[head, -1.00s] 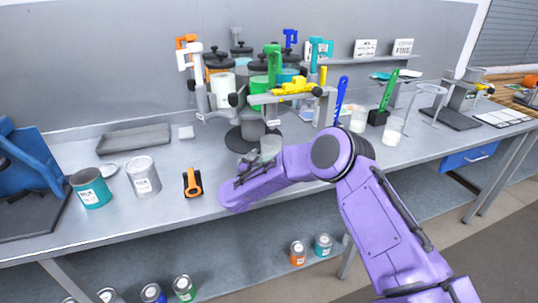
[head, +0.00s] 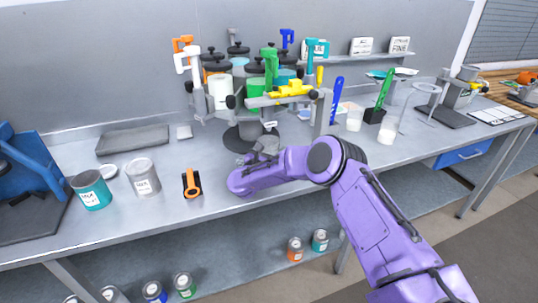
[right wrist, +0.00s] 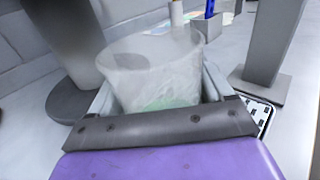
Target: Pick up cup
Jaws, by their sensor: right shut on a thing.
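A translucent, frosted cup (right wrist: 155,75) with a faint green tint near its base fills the middle of the right wrist view. My right gripper (right wrist: 160,105) is shut on it, with one finger on each side. In the head view my right gripper (head: 262,150) is over the bench in front of the round dark base of the drum agitator; the cup is hard to make out there, largely hidden by the gripper. My left gripper is not in view.
The agitator (head: 250,95) with its colored drums stands just behind my gripper. A black-and-orange tool (head: 192,183), a grey can (head: 142,177) and a teal can (head: 91,190) stand to the left. Two pale cups (head: 355,118) (head: 388,131) are at right. The bench front is mostly clear.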

